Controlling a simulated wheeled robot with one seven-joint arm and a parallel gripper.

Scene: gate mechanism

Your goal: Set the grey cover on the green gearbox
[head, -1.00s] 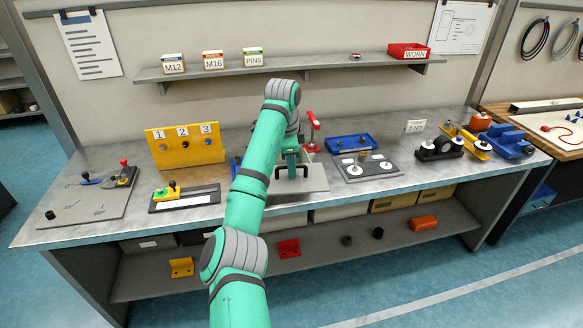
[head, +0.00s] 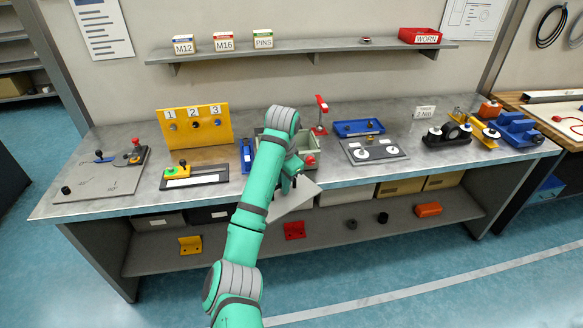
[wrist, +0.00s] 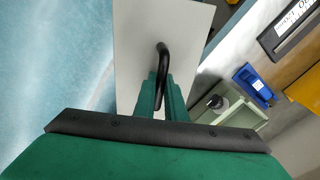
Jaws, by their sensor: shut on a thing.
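The grey cover (head: 296,203) is a flat plate with a black loop handle (wrist: 162,65). My gripper (head: 288,183) is shut on that handle, and in the wrist view its green fingers (wrist: 163,92) close around it. The cover hangs near the bench's front edge, turned askew. The green gearbox (head: 309,143) is an open-topped box on the bench behind my gripper, partly hidden by my arm. In the wrist view the gearbox (wrist: 246,115) lies to the right of the cover, apart from it, with a dark round part inside.
A red lever (head: 321,112) stands behind the gearbox and a red knob (head: 309,159) is at its front. A blue part (head: 247,155) lies just left. A plate with two white discs (head: 372,151) and a blue tray (head: 358,128) are to the right. The lower shelf (head: 330,232) holds loose parts.

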